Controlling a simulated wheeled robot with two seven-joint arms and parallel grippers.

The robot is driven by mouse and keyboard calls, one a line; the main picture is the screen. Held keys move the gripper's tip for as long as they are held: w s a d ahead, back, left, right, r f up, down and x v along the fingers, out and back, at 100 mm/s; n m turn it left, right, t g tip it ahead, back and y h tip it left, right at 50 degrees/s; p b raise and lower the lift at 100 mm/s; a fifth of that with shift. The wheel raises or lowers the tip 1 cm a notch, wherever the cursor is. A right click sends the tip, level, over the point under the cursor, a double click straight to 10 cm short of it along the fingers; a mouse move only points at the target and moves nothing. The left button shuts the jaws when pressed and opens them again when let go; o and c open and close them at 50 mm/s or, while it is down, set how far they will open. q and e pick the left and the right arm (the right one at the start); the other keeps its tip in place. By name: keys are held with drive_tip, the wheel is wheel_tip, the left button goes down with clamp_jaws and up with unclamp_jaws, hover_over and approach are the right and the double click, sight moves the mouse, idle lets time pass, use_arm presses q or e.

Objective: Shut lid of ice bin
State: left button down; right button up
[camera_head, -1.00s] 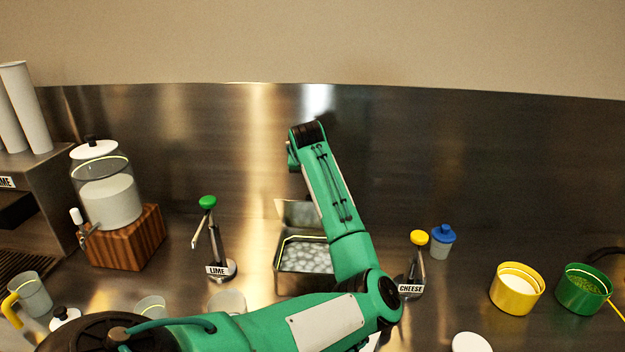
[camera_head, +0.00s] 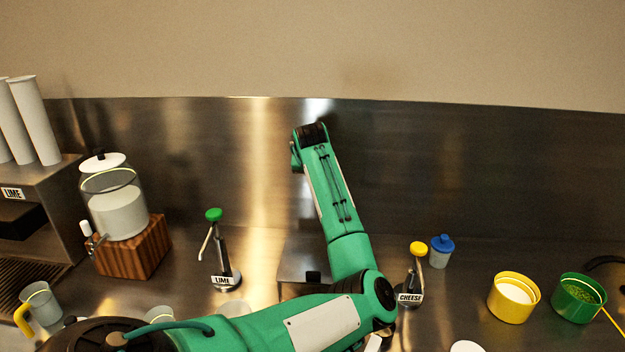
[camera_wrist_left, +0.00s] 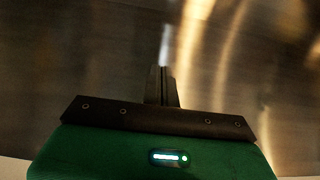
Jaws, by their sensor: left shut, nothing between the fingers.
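The ice bin (camera_head: 291,292) stands on the counter in the middle of the head view, partly behind my left arm. Its metal lid (camera_head: 303,258) now lies flat over the top, with a dark handle (camera_head: 313,277) at the front edge. No ice shows. My left arm reaches over the bin's right side. My left gripper (camera_wrist_left: 162,70) is shut and empty in the left wrist view, in front of a blurred metal surface. Its fingers are hidden in the head view. My right gripper is not in view.
A LIME pump (camera_head: 222,260) stands left of the bin and a CHEESE pump (camera_head: 413,275) right of it. A drink dispenser (camera_head: 120,213) sits on a wooden block further left. Yellow (camera_head: 513,300) and green (camera_head: 578,301) tubs stand at right. The metal backsplash (camera_head: 450,170) rises behind.

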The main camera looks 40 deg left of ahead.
use_arm(q)
drive_tip(key=s+d+f+b, duration=0.3)
drive_tip(key=s+d+b, duration=0.2)
drive_tip(key=s+d, duration=0.1)
drive_tip(key=shift+s+f, duration=0.35)
drive_tip(key=shift+s, duration=0.15)
